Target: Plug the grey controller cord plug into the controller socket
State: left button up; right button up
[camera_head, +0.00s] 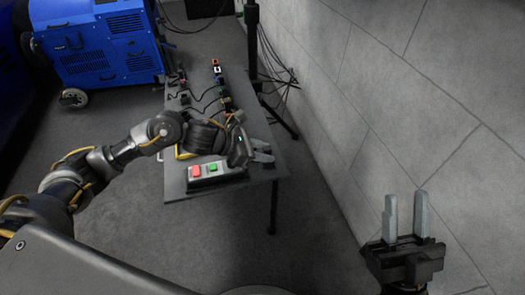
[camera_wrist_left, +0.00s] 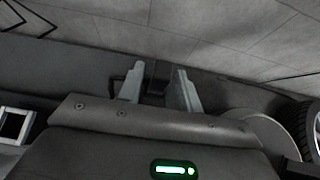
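My left gripper (camera_head: 262,152) hangs over the right side of the grey table, its two pale fingers apart. In the left wrist view the fingers of the left gripper (camera_wrist_left: 158,88) also stand apart, with a small dark block (camera_wrist_left: 156,75) showing between or beyond them; I cannot tell whether they touch it. My right gripper (camera_head: 405,218) is open and empty, off the table near the wall. Several dark cords with small connectors (camera_head: 185,98) lie on the table. I cannot make out which is the grey controller plug or which part is the controller socket.
A grey box with a red and a green button (camera_head: 206,171) sits at the front of the table (camera_head: 230,188). A row of small coloured connectors (camera_head: 216,66) stands farther back. A blue machine (camera_head: 105,42) is at the back left. A tiled wall (camera_head: 400,90) bounds the right.

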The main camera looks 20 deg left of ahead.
pick_arm(q)
grip_shut()
jog(key=shift+r, duration=0.2)
jog(key=shift+r+p, duration=2.3)
jog(key=shift+r, duration=1.1)
